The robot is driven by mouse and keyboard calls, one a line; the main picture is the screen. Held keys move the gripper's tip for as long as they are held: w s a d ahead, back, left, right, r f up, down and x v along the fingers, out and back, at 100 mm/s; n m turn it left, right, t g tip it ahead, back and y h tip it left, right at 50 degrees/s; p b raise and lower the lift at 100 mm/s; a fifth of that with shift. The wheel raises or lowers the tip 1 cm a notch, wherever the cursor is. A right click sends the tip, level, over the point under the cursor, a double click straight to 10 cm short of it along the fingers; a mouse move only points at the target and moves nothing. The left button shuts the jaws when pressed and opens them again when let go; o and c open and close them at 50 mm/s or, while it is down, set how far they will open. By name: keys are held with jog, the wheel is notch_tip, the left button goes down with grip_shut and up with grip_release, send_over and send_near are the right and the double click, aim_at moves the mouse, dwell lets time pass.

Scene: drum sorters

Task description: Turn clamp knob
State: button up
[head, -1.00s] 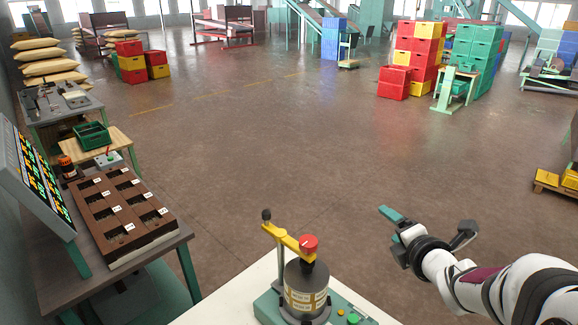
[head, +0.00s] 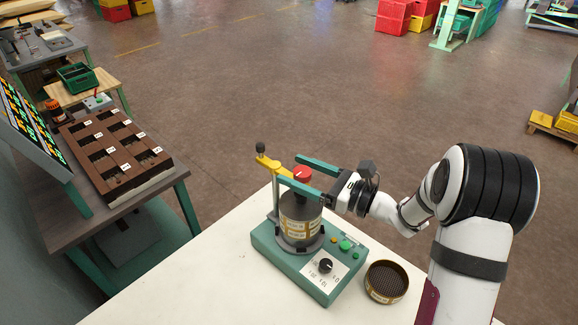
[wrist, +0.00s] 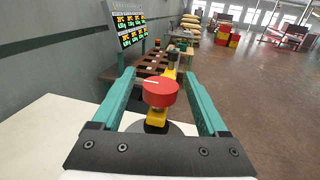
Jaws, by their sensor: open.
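The red clamp knob (head: 302,173) sits on the yellow clamp arm (head: 268,163) above the stacked drum (head: 298,218) of the green machine base (head: 318,283). In the wrist view the knob (wrist: 160,92) shows a white line on its top, pointing toward the left. My gripper (head: 288,168) is open, its two green fingers reaching out on either side of the knob. In the wrist view the fingers (wrist: 160,78) stand apart from the knob, with a gap on both sides. The lower part of the knob's mount is partly hidden.
A round sieve (head: 386,281) stands on the white table (head: 190,290) right of the machine. A black dial (head: 325,265) and coloured buttons are on the base. A brown compartment tray (head: 115,160) and a display panel (head: 30,130) are at left.

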jog(key=shift+x, duration=1.25)
jog(key=shift+c, duration=0.3)
